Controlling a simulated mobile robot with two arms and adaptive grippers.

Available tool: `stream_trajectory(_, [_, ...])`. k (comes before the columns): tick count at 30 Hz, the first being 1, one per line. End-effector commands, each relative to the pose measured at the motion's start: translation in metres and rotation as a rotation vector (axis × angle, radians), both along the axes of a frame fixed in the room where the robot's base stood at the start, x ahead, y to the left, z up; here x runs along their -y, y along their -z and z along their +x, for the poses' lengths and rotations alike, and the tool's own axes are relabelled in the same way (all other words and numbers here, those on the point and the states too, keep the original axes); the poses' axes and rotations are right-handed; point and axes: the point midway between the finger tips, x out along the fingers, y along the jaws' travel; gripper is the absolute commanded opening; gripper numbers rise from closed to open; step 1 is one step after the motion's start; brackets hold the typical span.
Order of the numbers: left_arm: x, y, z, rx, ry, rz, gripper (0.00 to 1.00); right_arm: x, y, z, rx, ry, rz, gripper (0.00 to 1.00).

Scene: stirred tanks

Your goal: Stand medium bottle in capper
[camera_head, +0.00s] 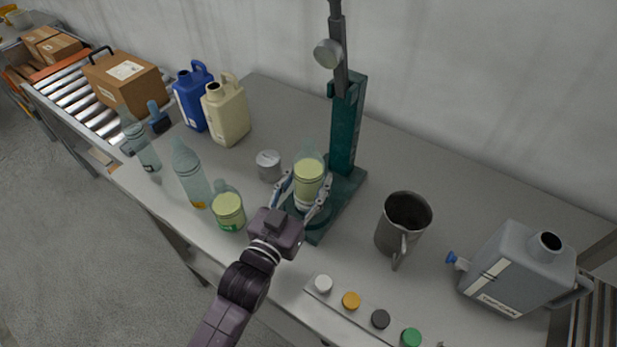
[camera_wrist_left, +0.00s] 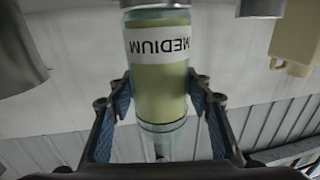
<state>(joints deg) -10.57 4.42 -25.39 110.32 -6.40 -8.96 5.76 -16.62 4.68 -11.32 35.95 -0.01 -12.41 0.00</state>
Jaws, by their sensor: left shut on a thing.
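The medium bottle (camera_head: 309,181) is clear with yellow-green contents. Its white label reads MEDIUM upside down in the left wrist view (camera_wrist_left: 160,75). My left gripper (camera_head: 301,193) is shut on it, with a blue-padded finger on each side. The bottle looks upright in the head view, over the round pad at the foot of the capper (camera_head: 344,130), a dark green stand with a tall column and a press arm above. I cannot tell whether the bottle's bottom touches the pad. My right gripper is not in view.
A steel pitcher (camera_head: 401,224) and a grey jug (camera_head: 520,270) stand to the right. A strip of caps (camera_head: 363,322) lies at the front. Left are a grey tin (camera_head: 268,165), a green-labelled bottle (camera_head: 228,209), other clear bottles (camera_head: 191,178), a cream jug (camera_head: 228,112) and a blue jug (camera_head: 190,95).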

Motion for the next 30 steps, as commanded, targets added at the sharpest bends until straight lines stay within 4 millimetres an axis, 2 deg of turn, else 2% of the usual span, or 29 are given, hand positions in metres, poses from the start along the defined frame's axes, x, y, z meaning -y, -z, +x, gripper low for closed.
stream_trajectory(8, [0.000, 0.001, 0.000, 0.005, 0.000, -0.002, 0.10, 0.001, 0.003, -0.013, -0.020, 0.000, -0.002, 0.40])
stream_trajectory(9, [0.000, 0.002, 0.000, 0.001, 0.000, 0.000, 0.49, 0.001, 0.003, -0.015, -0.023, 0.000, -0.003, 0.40])
stream_trajectory(13, [0.000, 0.002, 0.000, 0.001, 0.000, 0.000, 0.63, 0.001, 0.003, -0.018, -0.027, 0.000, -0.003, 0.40])
stream_trajectory(23, [0.000, -0.002, 0.000, 0.001, 0.000, 0.000, 0.63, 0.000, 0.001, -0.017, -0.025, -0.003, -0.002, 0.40])
stream_trajectory(26, [-0.004, 0.001, -0.009, -0.001, 0.000, 0.000, 0.63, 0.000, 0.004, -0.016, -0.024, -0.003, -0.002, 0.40])
stream_trajectory(30, [-0.014, 0.002, -0.032, -0.002, 0.001, 0.001, 0.63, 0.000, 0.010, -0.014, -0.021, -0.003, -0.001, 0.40])
